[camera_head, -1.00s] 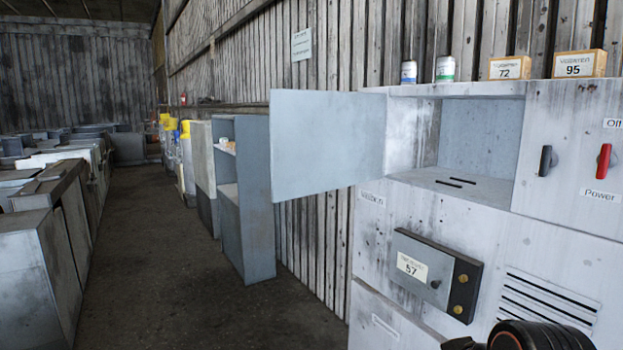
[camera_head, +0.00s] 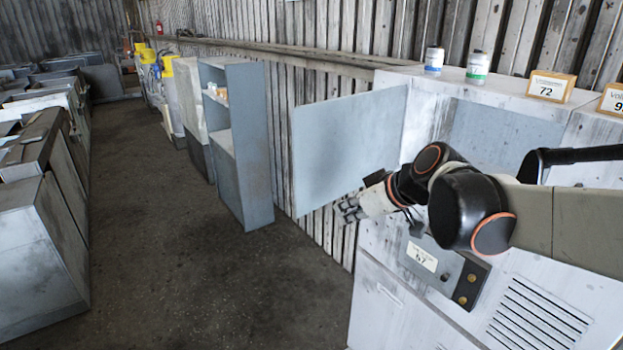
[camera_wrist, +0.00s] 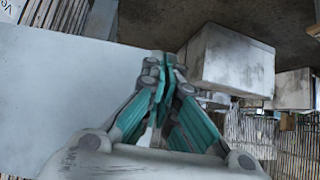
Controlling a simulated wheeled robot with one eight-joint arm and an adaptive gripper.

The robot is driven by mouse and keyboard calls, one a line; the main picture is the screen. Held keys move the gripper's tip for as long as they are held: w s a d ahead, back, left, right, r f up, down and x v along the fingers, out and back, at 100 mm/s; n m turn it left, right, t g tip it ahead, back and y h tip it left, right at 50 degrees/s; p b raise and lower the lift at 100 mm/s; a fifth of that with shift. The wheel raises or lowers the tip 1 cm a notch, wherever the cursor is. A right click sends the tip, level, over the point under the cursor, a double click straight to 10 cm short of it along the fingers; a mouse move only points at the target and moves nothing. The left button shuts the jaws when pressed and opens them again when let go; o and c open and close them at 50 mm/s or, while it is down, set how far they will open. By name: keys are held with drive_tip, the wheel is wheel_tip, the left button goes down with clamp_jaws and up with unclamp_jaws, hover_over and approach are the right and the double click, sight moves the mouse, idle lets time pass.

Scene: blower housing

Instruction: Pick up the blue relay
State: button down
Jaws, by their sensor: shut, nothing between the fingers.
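I cannot make out a blue relay in either view. The white cabinet (camera_head: 390,235) on the right has its upper compartment (camera_head: 490,133) open, and my arm hides the lower part of that opening. Its grey door (camera_head: 340,140) is swung out to the left. My gripper (camera_head: 346,208) is in front of the lower right part of the door in the head view; I cannot tell whether it touches. In the wrist view, my gripper's teal fingers (camera_wrist: 166,62) are closed together and empty, with a flat pale panel (camera_wrist: 70,95) on the left.
A blue-banded can (camera_head: 434,62), a green-banded can (camera_head: 478,68) and a "72" sign (camera_head: 550,86) stand on the cabinet. A small box with a label (camera_head: 432,262) is mounted below my arm. A grey shelf (camera_head: 250,150) stands farther left, beside a clear floor aisle (camera_head: 165,230).

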drive_tip(key=w+a+r+p+x, duration=0.1)
drive_tip(key=r+x, duration=0.1)
drive_tip(key=x, duration=1.1)
drive_tip(key=shift+w, duration=0.2)
drive_tip(key=shift+r, duration=0.1)
drive_tip(key=w+a+b, duration=0.2)
drive_tip(key=w+a, duration=0.6)
drive_tip(key=w, duration=0.3)
drive_tip(key=shift+a+b, duration=0.25)
drive_tip(key=shift+b, duration=0.05)
